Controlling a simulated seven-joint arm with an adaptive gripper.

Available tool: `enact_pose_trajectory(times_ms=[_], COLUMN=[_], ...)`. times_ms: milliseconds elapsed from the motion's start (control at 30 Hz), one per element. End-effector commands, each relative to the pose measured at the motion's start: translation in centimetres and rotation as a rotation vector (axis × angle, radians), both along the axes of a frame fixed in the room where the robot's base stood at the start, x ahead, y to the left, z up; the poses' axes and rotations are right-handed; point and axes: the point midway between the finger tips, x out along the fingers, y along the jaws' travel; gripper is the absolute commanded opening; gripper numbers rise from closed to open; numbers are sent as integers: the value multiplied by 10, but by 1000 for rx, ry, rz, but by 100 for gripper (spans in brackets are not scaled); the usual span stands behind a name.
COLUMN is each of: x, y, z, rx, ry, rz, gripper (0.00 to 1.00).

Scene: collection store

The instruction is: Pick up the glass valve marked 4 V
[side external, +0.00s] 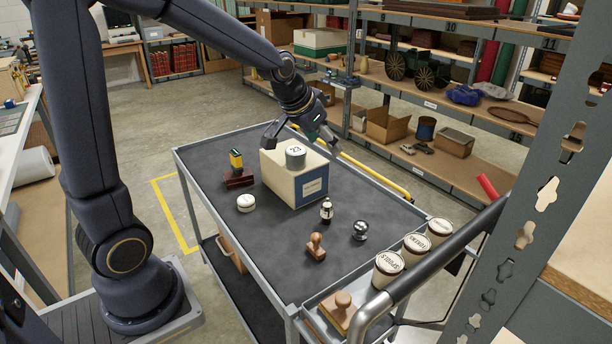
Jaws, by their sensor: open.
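No marking that reads 4 V is legible in this view. A small upright piece with a dark body and a pale band (326,211) stands on the cart top in front of the box; it may be the glass valve, but I cannot tell. A dark, shiny round-topped piece (360,230) stands to its right. My gripper (299,137) is open above the cart, at the back of a cream box with a blue label panel (292,188). Its fingers are spread around the level of a grey round-lidded container (296,157) on the box. It appears to hold nothing.
The grey cart top (280,250) also bears a yellow-and-black piece on a red base (237,168), a white round tin (246,203) and a wooden-handled stamp (316,247). Labelled pots (388,268) stand at the front-right end. A metal upright (520,210) rises at right.

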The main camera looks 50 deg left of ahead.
Motion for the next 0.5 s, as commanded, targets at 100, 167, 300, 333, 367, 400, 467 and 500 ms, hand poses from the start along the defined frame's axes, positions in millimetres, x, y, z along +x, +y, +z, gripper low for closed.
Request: enact_pose_trajectory(times_ms=[100,167,300,333,367,400,467,500], x=[13,13,6,6,7,9,13,16], y=[24,32,42,44,45,46,47,47], z=[-51,-71,-99,-104,-108,-112,-123,-132], rx=[-35,-50,-74,-75,-76,-76,-76,-76], ry=[85,123,180,186,188,188,189,189], rz=[48,67,95,99,102,103,102,102], gripper=[66,66,66,66,66,66,66,66])
